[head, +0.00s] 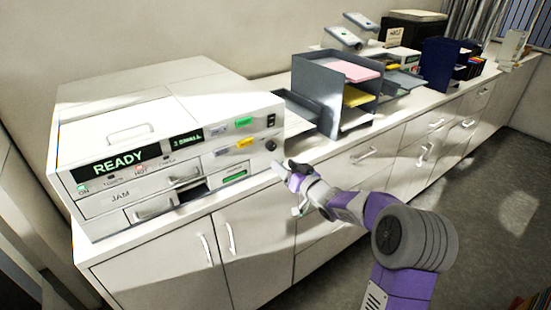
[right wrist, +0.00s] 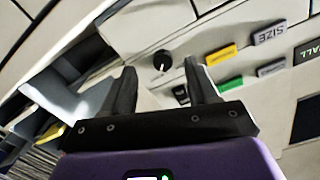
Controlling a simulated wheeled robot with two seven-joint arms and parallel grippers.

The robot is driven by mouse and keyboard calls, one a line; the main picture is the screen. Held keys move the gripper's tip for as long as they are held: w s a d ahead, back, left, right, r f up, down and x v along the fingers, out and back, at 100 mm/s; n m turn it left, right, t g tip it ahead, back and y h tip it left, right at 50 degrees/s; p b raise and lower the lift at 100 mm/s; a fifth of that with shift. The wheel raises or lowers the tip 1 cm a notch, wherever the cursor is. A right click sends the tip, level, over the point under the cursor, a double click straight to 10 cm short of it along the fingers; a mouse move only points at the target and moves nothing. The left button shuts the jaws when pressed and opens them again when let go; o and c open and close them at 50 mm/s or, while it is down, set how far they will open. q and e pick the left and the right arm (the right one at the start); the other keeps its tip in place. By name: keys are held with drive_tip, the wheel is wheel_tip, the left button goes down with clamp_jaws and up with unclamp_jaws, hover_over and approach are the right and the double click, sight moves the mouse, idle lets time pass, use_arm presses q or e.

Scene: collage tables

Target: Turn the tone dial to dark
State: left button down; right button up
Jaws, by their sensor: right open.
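The tone dial is a small round black knob (head: 271,146) at the right end of the white copier's front. In the right wrist view the dial (right wrist: 162,60) shows a white pointer mark and lies ahead of the fingers, a little above the gap between them. My right gripper (head: 292,188) is in front of the copier's right end, below and to the right of the dial. In the right wrist view my right gripper (right wrist: 163,77) is open, with its two dark fingers apart and nothing between them. The copier (head: 160,150) has a lit READY display (head: 118,161). My left gripper is not in view.
A black switch (head: 271,121) sits above the dial. Green and yellow labels mark nearby buttons, including the yellow one (head: 244,142). A grey tray shelf (head: 335,95) stands right of the copier on the counter. Cabinet doors (head: 262,245) lie below.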

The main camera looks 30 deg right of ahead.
sight(273, 148)
drive_tip(key=w, duration=0.2)
drive_tip(key=w+r, duration=0.1)
drive_tip(key=w, duration=0.4)
drive_tip(key=shift+w+r, duration=0.2)
drive_tip(key=shift+r, duration=0.2)
drive_tip(key=c, duration=1)
drive_tip(key=shift+d, duration=0.1)
drive_tip(key=shift+c, duration=0.2)
